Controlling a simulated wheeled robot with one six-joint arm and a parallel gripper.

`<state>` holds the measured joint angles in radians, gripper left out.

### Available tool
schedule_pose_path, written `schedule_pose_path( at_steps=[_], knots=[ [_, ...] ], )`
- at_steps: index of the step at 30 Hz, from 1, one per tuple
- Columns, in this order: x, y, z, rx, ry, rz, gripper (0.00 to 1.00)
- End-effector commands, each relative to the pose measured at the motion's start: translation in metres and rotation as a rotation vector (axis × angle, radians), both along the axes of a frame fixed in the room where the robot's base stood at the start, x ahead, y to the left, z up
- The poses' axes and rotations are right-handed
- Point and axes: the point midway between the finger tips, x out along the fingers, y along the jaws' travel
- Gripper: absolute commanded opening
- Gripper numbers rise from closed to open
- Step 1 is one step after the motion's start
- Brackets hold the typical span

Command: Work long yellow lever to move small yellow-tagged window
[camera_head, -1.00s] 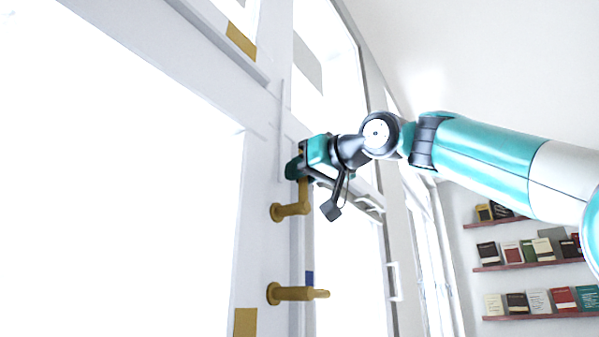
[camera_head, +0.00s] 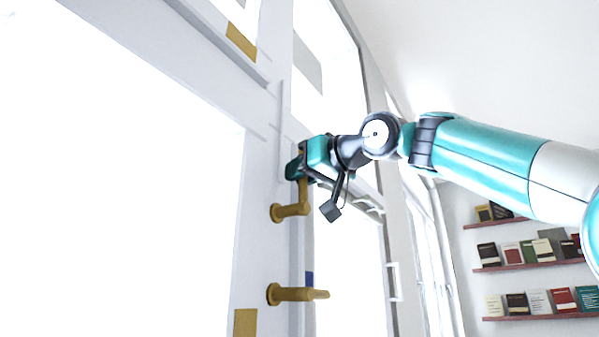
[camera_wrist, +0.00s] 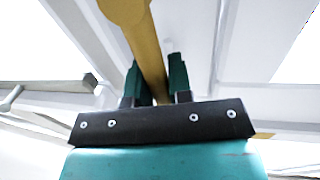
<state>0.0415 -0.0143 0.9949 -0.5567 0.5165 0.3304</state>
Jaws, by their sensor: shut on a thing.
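A yellow lever (camera_head: 288,211) sticks out from the pale frame post, with its bar turned upward. My gripper (camera_head: 298,169) is shut on the upper part of this bar. In the wrist view the yellow bar (camera_wrist: 146,42) runs between the two dark green fingers of my gripper (camera_wrist: 156,72). A second yellow lever (camera_head: 292,293) sits lower on the post and points right, apart from my gripper. A yellow tag (camera_head: 241,42) marks the frame of the upper left window, which shows only in part. Another yellow tag (camera_head: 245,322) is low on the left frame.
A grey tag (camera_head: 308,66) is on the upper right window, and a blue tag (camera_head: 309,278) is beside the lower lever. A white handle (camera_head: 393,282) is on the frame further right. Shelves with books (camera_head: 525,252) hang on the far right wall.

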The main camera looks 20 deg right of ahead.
Motion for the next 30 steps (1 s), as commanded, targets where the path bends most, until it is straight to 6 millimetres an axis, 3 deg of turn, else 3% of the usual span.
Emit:
schedule_pose_path(
  at_steps=[11,12,15,30],
  knots=[
    [0.002,-0.003,0.0,0.008,0.003,-0.008,0.0],
    [0.002,-0.003,0.0,0.008,0.003,-0.009,0.27],
    [0.001,-0.002,0.0,0.006,0.002,-0.007,0.44],
    [-0.011,0.002,0.001,0.002,-0.001,0.02,0.44]
  ],
)
